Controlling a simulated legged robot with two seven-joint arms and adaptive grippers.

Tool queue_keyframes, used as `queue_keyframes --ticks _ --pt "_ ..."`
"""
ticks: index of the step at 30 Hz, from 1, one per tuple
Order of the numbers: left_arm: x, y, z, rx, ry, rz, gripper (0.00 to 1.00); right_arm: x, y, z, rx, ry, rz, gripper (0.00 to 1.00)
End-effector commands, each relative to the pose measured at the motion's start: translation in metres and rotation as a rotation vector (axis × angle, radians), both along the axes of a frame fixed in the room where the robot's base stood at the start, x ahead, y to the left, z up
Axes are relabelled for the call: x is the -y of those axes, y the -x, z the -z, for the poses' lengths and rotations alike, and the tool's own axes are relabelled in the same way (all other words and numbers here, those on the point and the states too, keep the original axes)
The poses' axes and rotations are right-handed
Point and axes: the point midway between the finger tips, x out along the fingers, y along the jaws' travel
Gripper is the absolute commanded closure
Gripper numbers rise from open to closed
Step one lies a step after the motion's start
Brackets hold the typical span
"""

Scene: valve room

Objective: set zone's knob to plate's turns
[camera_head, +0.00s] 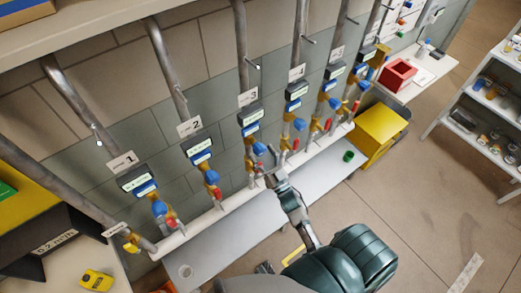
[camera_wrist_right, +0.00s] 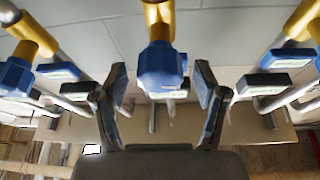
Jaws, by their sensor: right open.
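Several numbered pipe stations run along the wall, each with a small display and a blue knob. The zone 3 plate (camera_head: 248,97) hangs above a dark display box (camera_head: 250,115). Below it is a blue knob (camera_head: 259,149) on a brass fitting. My right gripper (camera_head: 271,163) is open beside this knob, its fingers near the knob's lower right. In the right wrist view, a blue faceted knob (camera_wrist_right: 162,72) on a brass stem lies between the two spread fingers, with gaps on both sides. The display writing is too small to read. My left gripper is not in view.
Neighbouring blue knobs stand at zone 2 (camera_head: 211,176) and zone 4 (camera_head: 299,124), close to either side. A white pipe (camera_head: 205,222) runs below. A grey bench (camera_head: 225,240), yellow box (camera_head: 381,127) and red bin (camera_head: 397,76) are nearby. Open floor lies right.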

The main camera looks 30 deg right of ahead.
Motion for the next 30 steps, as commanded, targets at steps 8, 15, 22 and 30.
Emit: queue_keyframes --ticks 8,15,22,30 --pt "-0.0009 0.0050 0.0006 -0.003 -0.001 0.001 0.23 -0.0001 -0.0141 -0.0056 -0.001 -0.001 0.000 0.28" --pt "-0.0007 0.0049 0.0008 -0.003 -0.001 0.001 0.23 -0.0002 -0.0140 -0.0054 -0.001 -0.001 0.000 0.41" --pt "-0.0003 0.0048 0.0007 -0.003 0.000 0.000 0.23 0.0000 -0.0138 -0.0056 -0.001 -0.001 0.000 0.88" --pt "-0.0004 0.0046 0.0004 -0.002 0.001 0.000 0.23 0.0004 -0.0138 -0.0055 0.001 0.030 0.001 0.88"
